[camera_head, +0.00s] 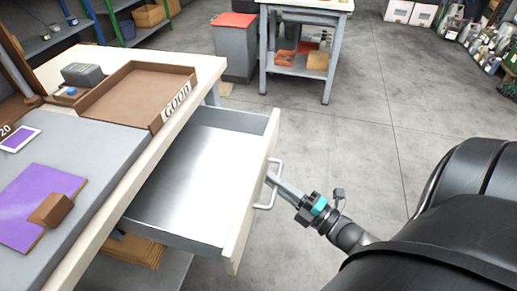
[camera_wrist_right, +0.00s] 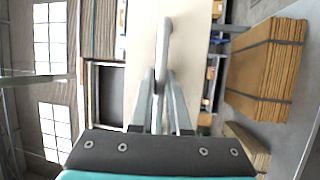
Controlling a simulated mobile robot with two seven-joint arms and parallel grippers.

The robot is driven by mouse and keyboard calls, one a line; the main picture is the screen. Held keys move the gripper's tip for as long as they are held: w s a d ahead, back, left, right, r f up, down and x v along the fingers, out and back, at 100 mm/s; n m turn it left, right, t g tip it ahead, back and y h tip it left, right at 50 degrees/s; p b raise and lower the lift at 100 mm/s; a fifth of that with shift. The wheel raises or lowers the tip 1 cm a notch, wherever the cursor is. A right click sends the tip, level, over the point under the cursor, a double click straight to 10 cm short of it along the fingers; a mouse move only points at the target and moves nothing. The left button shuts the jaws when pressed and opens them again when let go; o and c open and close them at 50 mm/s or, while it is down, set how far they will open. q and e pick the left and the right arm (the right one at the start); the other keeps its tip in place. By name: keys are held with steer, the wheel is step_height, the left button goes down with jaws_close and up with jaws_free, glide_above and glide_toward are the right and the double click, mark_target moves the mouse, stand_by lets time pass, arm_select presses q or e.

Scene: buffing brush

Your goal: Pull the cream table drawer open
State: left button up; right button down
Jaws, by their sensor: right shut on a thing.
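The cream table drawer (camera_head: 215,185) stands out from the table in the head view, with its empty grey metal inside showing. Its cream front carries a pale metal bar handle (camera_head: 273,185). My right gripper (camera_head: 271,179) is at the handle, reaching in from the right. In the right wrist view, the fingers (camera_wrist_right: 160,85) are shut around the handle (camera_wrist_right: 163,50), with the cream drawer front (camera_wrist_right: 187,50) behind it. My left gripper is not in view.
The table top holds a brown tray (camera_head: 135,88) marked GOOD, a purple sheet (camera_head: 35,205) and a brown block (camera_head: 50,210). A grey trolley (camera_head: 325,75) and a grey bin (camera_head: 236,50) stand behind. The floor right of the drawer is clear.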

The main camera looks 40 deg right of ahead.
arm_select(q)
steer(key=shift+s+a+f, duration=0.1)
arm_select(e)
steer(key=shift+s+d, duration=0.3)
steer(key=shift+s, duration=0.1)
steer(key=c, duration=1.2)
jaws_free()
steer(key=shift+o, duration=0.2)
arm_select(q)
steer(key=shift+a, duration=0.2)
arm_select(e)
steer(key=v, duration=1.5)
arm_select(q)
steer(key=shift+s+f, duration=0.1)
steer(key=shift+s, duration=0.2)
arm_select(e)
steer(key=shift+s, duration=0.15)
